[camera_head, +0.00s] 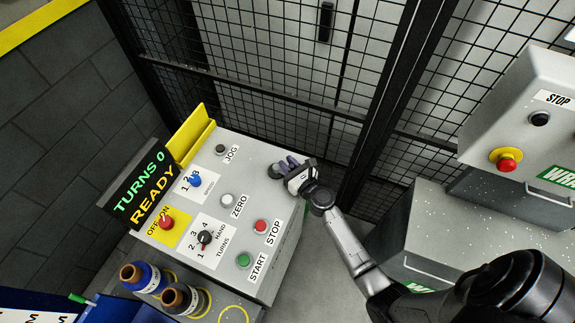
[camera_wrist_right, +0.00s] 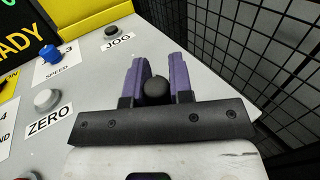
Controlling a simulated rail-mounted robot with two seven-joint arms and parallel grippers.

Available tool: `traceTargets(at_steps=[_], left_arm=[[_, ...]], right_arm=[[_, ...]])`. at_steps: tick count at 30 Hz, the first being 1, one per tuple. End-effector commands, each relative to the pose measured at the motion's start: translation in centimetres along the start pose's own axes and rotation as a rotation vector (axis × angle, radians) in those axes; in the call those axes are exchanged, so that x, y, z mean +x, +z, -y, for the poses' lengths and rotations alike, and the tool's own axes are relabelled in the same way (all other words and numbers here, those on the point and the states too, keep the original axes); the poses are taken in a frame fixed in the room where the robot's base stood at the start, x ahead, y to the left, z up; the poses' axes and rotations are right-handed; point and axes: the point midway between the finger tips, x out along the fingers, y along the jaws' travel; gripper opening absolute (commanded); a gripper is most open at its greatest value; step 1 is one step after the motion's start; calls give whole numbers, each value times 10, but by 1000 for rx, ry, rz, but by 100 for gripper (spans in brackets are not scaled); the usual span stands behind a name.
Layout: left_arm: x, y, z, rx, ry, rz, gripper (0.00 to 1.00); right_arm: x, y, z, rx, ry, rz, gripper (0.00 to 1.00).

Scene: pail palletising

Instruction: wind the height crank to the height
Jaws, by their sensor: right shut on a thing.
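My right gripper (camera_head: 287,167) reaches in from the right over the far right part of the console top. Its purple fingers show in the right wrist view (camera_wrist_right: 158,70), closed around a dark round knob (camera_wrist_right: 156,90), which I take for the height crank's knob. The fingers and palm hide most of the crank, and I see no label on it. The display (camera_head: 144,190) reads TURNS 0 and READY. My left gripper is not in view.
The console (camera_head: 262,205) carries a blue SPEED knob (camera_head: 195,181), a white ZERO button (camera_head: 227,200), red STOP (camera_head: 260,226) and green START (camera_head: 243,260) buttons. Bottles (camera_head: 141,277) stand at its front left. A black mesh fence (camera_head: 250,60) rises close behind. A grey machine (camera_head: 520,120) stands right.

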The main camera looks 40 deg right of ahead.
Motion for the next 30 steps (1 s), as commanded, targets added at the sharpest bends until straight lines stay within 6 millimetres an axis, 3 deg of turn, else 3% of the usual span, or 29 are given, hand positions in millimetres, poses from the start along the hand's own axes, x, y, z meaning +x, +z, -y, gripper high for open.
traceTargets(at_steps=[12, 13, 20, 30], left_arm=[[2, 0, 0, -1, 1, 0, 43], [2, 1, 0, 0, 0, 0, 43], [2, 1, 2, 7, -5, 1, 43], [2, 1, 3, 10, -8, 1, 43]], right_arm=[[1, -1, 4, -3, 64, 0, 0], [1, -1, 4, -3, 64, 0, 22], [1, -1, 3, -2, 64, 0, 44], [-3, -1, 3, -1, 65, -1, 46]])
